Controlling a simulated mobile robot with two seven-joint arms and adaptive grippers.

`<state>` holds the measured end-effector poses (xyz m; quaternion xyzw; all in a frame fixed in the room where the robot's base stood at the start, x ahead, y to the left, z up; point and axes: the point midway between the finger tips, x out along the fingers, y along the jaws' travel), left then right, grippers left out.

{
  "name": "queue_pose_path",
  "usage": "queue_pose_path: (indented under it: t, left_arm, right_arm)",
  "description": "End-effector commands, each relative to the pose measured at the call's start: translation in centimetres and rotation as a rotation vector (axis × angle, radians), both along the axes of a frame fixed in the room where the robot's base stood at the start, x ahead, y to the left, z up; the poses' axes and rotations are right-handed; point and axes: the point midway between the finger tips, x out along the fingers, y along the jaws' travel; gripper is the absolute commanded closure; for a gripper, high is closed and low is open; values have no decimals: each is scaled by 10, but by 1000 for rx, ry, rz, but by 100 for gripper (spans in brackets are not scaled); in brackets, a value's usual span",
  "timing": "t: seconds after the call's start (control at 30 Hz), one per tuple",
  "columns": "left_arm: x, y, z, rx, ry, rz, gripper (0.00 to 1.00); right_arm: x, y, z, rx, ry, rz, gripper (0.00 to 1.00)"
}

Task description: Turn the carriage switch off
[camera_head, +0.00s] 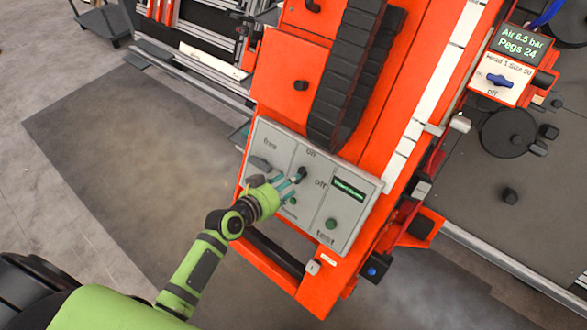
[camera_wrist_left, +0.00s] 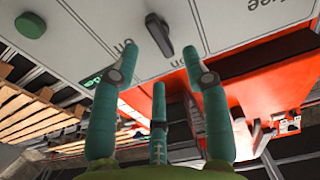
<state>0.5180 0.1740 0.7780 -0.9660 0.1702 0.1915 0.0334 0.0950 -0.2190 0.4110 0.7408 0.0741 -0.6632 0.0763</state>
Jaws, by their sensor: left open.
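The grey control panel (camera_head: 357,215) is on the orange gantry carriage, with labels reading "free", "on", "off" and "test". The dark carriage switch (camera_head: 300,174) is a lever knob beside the "on" and "off" labels; I cannot tell for sure which one it points to. In the left wrist view the switch (camera_wrist_left: 160,36) stands close in front of my fingers, roughly between the two outer fingertips. My left gripper (camera_head: 289,186) is open at the panel, its teal fingers apart; it also shows in the left wrist view (camera_wrist_left: 163,72). I cannot tell whether they touch the knob. My right gripper is not in view.
A second dark knob (camera_head: 262,164) sits under "free", left of the switch. A green button (camera_head: 331,223) and a small display (camera_head: 350,190) are on the panel's right. A separate panel with a blue knob (camera_head: 499,81) stands at far right. Floor at left is clear.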

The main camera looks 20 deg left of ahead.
Motion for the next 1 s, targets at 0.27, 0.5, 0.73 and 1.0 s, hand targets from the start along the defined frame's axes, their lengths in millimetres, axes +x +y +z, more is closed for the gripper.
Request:
queue_pose_path:
  t: [0.27,0.5,0.73,1.0]
  left_arm:
    - [37,-13,-16,-2,0,2,54]
    - [48,-18,-21,0,0,0,54]
    - [48,-18,-21,0,0,0,58]
    - [48,-17,-21,1,1,1,100]
  right_arm:
    - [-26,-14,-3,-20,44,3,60]
    - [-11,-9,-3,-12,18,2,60]
    - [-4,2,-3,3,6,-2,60]
    - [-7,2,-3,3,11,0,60]
